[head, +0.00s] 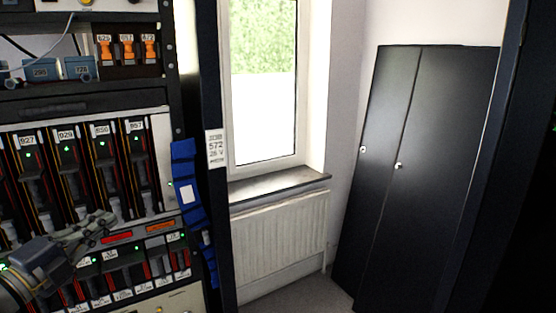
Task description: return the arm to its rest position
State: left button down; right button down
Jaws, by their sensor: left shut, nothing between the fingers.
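My left gripper (98,225) comes in from the lower left in the head view. Its grey fingers are together with nothing between them. It is in front of the lower part of an equipment rack (84,106), over the boundary between two rows of modules. I cannot tell whether it touches the rack. My right gripper is not in view.
The rack holds numbered black modules with green lights, and orange parts (127,48) on an upper shelf. Blue parts (186,185) hang at its right side. A window (265,85), a radiator (280,240) and a dark two-door cabinet (425,150) stand beyond. Some floor shows between them.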

pick_arm(q)
jog(key=s+f+n+g+y, duration=0.2)
jog(key=s+f+n+y, duration=0.3)
jog(key=f, duration=0.4)
jog(key=s+f+n+g+y, duration=0.2)
jog(key=f+n, duration=0.4)
jog(key=f, duration=0.2)
jog(key=s+f+n+g+y, duration=0.2)
jog(key=s+f+n+y, duration=0.3)
jog(key=f, duration=0.4)
jog(key=s+d+f+n+g+h, duration=0.2)
jog(key=s+d+f+g+h, duration=0.15)
jog(key=s+d+f, duration=0.45)
jog(key=s+d+f+n+g+h, duration=0.2)
jog(key=s+d+f+g, duration=0.3)
jog(key=s+d, duration=0.45)
jog(key=s+a+f+g+b, duration=0.1)
jog(key=s+f, duration=0.1)
jog(key=f, duration=1.2)
jog(key=s+a+f+g, duration=0.1)
jog(key=f, duration=1.2)
jog(key=s+a+f+b, duration=0.1)
jog(key=s+a+f, duration=0.2)
jog(key=s+f, duration=1.3)
jog(key=shift+s+f+g, duration=0.25)
jog(key=shift+s+g, duration=0.1)
jog(key=shift+s, duration=0.15)
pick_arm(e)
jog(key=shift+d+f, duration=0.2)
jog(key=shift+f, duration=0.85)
